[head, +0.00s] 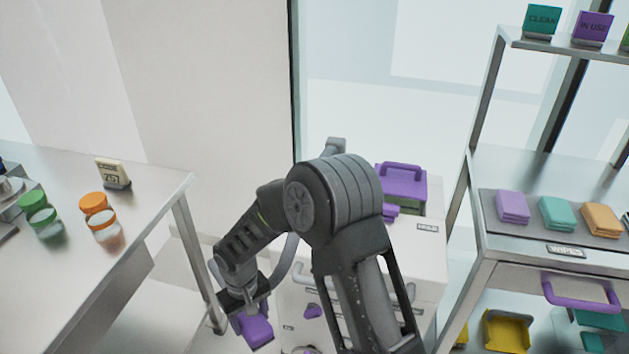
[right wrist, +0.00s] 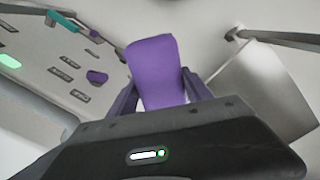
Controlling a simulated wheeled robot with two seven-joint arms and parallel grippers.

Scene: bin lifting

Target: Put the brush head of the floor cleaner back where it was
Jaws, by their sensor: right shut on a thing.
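My right gripper (head: 242,312) is shut on a purple block-like piece (head: 256,329) at the lower left of the head view, above the floor. The purple piece (right wrist: 157,72) fills the space between the fingers in the right wrist view and stands out past them. I take it for the brush head, but its underside is hidden. My right arm covers much of the middle of the head view, including part of the white cabinet (head: 432,262). No floor cleaner can be clearly made out. My left gripper is not in view.
A steel table (head: 160,187) with jars is at left. A purple caddy (head: 405,190) stands on the cabinet. The cabinet front carries labels and a small purple part (head: 312,311). A steel rack (head: 480,165) with folded cloths is at right. A yellow bin (head: 506,332) sits low there.

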